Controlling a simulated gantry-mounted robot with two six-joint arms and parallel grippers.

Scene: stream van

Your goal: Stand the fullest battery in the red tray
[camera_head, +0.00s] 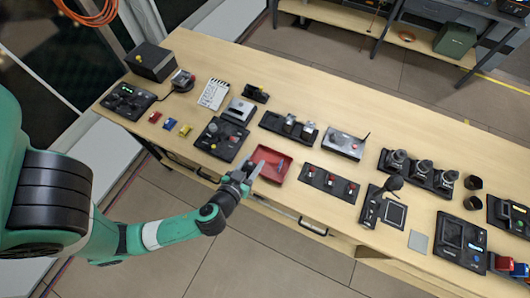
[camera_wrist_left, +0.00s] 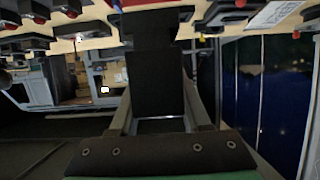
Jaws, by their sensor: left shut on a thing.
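The red tray (camera_head: 277,168) lies on the table near its front edge, in the middle left of the head view. My left gripper (camera_head: 248,172) is at the tray's left front side, with its tip over or beside the rim. It is shut on a dark block, which fills the space between the fingers in the left wrist view (camera_wrist_left: 156,80). I cannot read any charge marking on this block. A red strip (camera_wrist_left: 137,3) shows at the top edge of the wrist view. Small red (camera_head: 154,117), blue (camera_head: 169,124) and yellow (camera_head: 185,129) pieces lie to the left on the table. My right gripper is out of view.
A black knob panel (camera_head: 221,139) stands left of the tray. A button panel (camera_head: 328,183) stands right of it, and a switch box (camera_head: 289,128) is behind. Joysticks, cups and more panels crowd the right side. Bare wood shows along the front edge.

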